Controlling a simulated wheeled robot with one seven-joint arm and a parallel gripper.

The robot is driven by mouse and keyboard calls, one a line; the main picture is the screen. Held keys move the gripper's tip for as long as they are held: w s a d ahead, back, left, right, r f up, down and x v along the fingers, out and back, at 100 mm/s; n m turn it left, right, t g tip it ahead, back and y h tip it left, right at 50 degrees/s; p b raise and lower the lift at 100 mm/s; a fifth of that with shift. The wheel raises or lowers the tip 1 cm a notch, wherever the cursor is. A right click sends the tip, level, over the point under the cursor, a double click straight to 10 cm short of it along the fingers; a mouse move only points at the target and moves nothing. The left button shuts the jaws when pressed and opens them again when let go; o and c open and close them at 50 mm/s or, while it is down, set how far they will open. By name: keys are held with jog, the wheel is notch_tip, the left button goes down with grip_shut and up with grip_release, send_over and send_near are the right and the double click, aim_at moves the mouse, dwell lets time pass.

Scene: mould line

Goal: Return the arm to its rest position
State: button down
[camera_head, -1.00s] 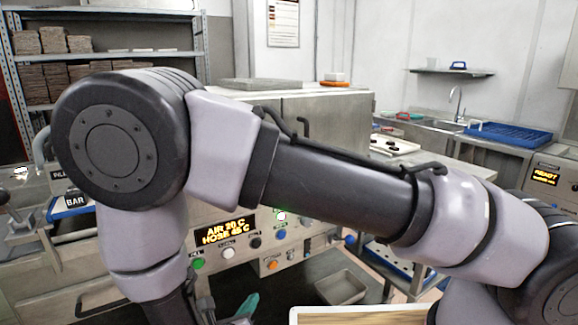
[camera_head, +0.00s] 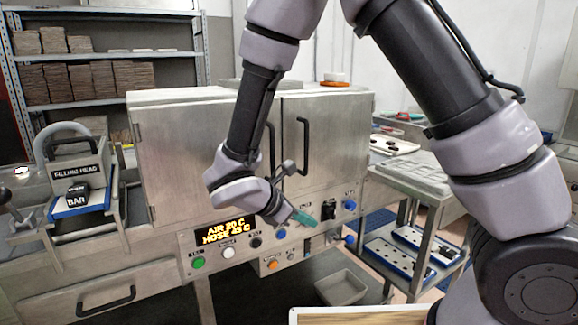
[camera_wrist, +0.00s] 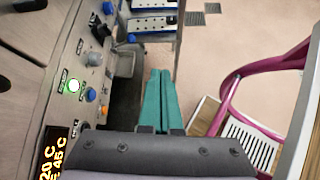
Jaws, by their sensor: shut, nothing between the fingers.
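My gripper (camera_head: 304,218) hangs in front of the steel cabinet's control panel in the head view, its teal fingertips pointing right and slightly down. In the wrist view my gripper (camera_wrist: 159,85) shows its two teal fingers side by side and touching, with nothing between them. The fingers stand apart from the panel, over open space above the floor. My arm rises from the lower right, bends above the top of the head view and comes down to the gripper.
The steel cabinet (camera_head: 185,150) has door handles and a panel (camera_head: 170,268) of knobs close to my gripper. A filling head (camera_head: 85,172) stands left. A wheeled cart (camera_head: 432,200) stands right. A grey bin (camera_head: 341,287) is below. The wrist view shows a magenta tube frame (camera_wrist: 229,95) and clear floor (camera_wrist: 225,55).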

jog(key=s+d+r+m+y, duration=0.2)
jog(key=d+r+m+y, duration=0.1)
jog(key=d+r+m, duration=0.4)
jog(key=s+d+r+m+y, duration=0.2)
jog(key=d+r+m+y, duration=0.2)
jog(key=r+m, duration=0.7)
jog(key=s+d+r+m+t+y, duration=0.1)
jog(key=s+d+r+m+y, duration=0.1)
jog(key=d+r+m, duration=0.7)
jog(key=shift+d+y, duration=0.3)
jog(key=shift+y, duration=0.5)
jog(key=shift+a+r, duration=0.1)
